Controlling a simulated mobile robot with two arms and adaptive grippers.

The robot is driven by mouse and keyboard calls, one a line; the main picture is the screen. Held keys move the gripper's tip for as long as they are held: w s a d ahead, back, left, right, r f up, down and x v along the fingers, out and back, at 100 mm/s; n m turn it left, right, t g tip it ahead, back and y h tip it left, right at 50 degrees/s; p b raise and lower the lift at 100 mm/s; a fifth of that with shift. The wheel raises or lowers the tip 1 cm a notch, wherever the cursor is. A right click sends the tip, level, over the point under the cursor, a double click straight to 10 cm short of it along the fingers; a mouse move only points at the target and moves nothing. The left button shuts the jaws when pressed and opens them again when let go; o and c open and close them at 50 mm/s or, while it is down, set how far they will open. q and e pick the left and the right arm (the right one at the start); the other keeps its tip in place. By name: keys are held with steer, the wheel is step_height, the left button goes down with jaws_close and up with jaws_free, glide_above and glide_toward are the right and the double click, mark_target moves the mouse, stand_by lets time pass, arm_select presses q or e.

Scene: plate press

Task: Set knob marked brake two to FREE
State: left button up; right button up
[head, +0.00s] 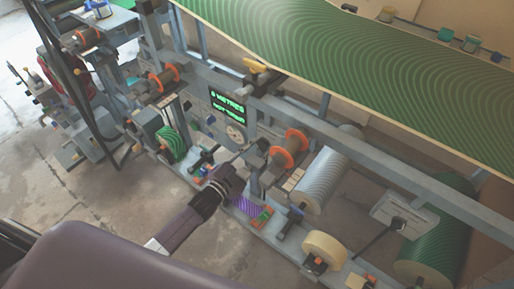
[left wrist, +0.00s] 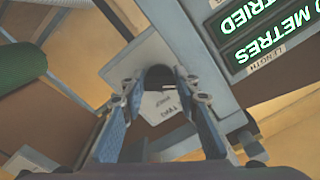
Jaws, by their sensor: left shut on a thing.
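My left gripper (head: 243,157) reaches in from the lower left to the front of the machine, just below and right of the green display. In the left wrist view its two blue-padded fingers (left wrist: 160,88) are closed on a dark rounded knob (left wrist: 160,74). The knob stands in front of a pale plate (left wrist: 150,52). A small white label (left wrist: 163,106) shows between the fingers; its lettering is tilted and I cannot read it surely. The knob's setting cannot be told. In the head view the gripper hides the knob. My right gripper is not in view.
The green-lettered display (head: 228,106) sits left of the gripper's tip. An orange-flanged spool (head: 289,148) and a grey roller (head: 328,178) stand to the right. A wide green patterned sheet (head: 360,70) runs above. Open concrete floor (head: 90,195) lies at left.

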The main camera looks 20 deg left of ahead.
arm_select(q)
steer(key=shift+s+d+f+n, duration=0.1)
steer(key=shift+f+n, duration=0.05)
steer(key=shift+n, duration=3.25)
steer(key=o, duration=1.1)
steer(key=shift+o, duration=0.2)
steer(key=v, duration=1.2)
